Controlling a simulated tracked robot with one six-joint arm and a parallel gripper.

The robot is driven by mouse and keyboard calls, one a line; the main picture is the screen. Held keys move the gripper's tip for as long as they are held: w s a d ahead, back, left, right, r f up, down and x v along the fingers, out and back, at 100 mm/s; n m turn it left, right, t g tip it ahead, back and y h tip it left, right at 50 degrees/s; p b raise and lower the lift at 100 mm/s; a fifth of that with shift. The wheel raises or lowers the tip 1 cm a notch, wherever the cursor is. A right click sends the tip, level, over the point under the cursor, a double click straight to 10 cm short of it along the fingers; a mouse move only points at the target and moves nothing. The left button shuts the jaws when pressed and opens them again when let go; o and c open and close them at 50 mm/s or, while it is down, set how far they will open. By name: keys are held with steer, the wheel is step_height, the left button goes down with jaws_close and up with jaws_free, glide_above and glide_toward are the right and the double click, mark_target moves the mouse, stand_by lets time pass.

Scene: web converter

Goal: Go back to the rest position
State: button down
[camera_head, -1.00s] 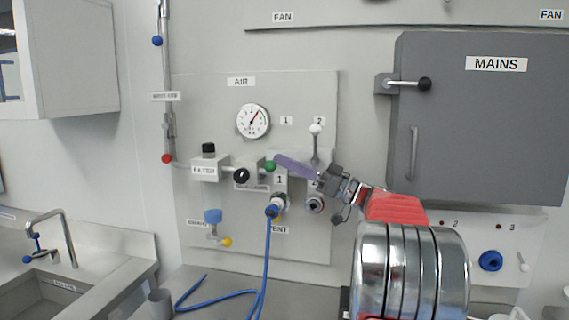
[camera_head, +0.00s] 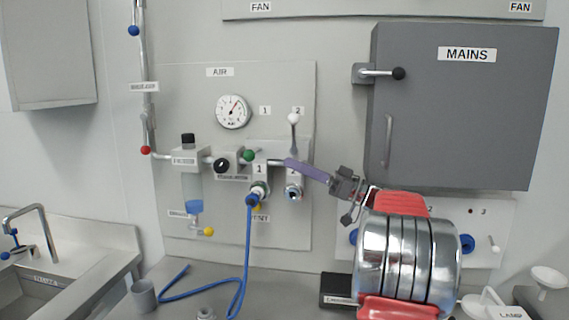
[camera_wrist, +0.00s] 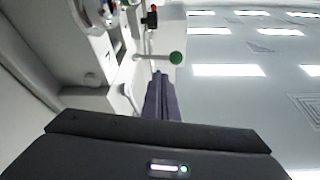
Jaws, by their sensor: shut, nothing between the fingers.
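My gripper (camera_head: 288,162) shows in the head view as purple fingers pressed together, empty, pointing left. It overlaps the fitting under the lever marked 2 in the picture; I cannot tell how far in front of the panel it is. The green knob (camera_head: 249,155) lies a little left of the fingertips, with a visible gap. In the wrist view my gripper (camera_wrist: 158,76) points away from the camera with its fingers together, and the green knob (camera_wrist: 176,58) shows just above and right of the tips. Nothing is held.
The air panel (camera_head: 290,226) carries a gauge (camera_head: 234,112), a white-knobbed lever (camera_head: 293,118) and a plugged blue hose (camera_head: 247,255) that trails onto the bench. The grey mains cabinet (camera_head: 455,120) is at right. A grey cup (camera_head: 144,295) and a sink (camera_head: 30,293) are at left.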

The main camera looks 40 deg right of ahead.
steer(key=shift+s+d+f, duration=0.1)
steer(key=shift+s+d, duration=0.25)
steer(key=shift+s, duration=0.15)
steer(key=a+f+m+g+h, duration=0.1)
steer(key=a+f+g, duration=0.25)
steer(key=a, duration=0.65)
steer(key=a+f+m+g, duration=0.1)
steer(key=a+f+g, duration=0.25)
steer(key=a, duration=0.65)
steer(key=a+f+m+g+h, duration=0.1)
steer(key=a+f+g, duration=0.25)
steer(key=a, duration=0.65)
steer(key=s+a+f+m+g+h, duration=0.1)
steer(key=s+a+f+g+h, duration=0.25)
steer(key=s+a+f, duration=0.5)
steer(key=s+f+t+h, duration=0.1)
steer(key=s+f+h, duration=0.6)
steer(key=s, duration=0.4)
steer(key=shift+s+a+f+m, duration=0.15)
steer(key=shift+a+f+m, duration=0.1)
steer(key=shift+m, duration=0.15)
